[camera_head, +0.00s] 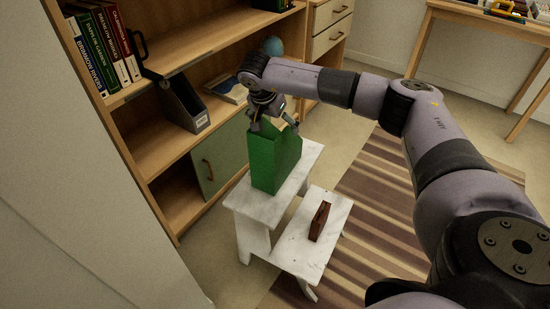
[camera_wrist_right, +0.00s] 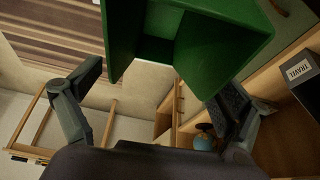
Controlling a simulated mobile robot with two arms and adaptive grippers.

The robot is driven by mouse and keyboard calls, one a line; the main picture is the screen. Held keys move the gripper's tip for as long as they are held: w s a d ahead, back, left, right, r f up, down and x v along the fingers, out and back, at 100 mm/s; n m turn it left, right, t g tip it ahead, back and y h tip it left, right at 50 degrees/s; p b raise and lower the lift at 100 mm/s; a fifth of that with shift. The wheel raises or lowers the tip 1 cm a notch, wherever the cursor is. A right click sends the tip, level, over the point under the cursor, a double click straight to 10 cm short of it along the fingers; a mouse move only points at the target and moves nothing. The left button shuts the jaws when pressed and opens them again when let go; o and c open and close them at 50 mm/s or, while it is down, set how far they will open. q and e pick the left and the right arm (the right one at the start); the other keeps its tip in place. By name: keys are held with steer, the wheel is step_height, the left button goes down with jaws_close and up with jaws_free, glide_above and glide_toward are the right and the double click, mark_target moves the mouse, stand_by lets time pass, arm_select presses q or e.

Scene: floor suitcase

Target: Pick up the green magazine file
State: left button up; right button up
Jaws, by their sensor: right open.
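The green magazine file (camera_head: 275,159) stands upright on the upper step of a white step stool (camera_head: 245,203). My right gripper (camera_head: 272,117) is at the top of the file, with its fingers spread. In the right wrist view, the green magazine file (camera_wrist_right: 222,50) fills the top middle, its open hollow side showing. The right gripper (camera_wrist_right: 160,97) is open there, one finger on each side of the picture, with the file beyond and between them. Whether a finger touches the file I cannot tell. My left gripper is not in view.
A brown object (camera_head: 319,221) lies on the stool's lower step. Behind is a wooden shelf (camera_head: 158,148) with books (camera_head: 103,45), a dark magazine file (camera_head: 184,106) and a globe (camera_head: 273,47). A striped rug (camera_head: 385,210) covers the floor at right.

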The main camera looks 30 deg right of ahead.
steer(key=c, duration=1.9)
steer(key=shift+r, duration=0.1)
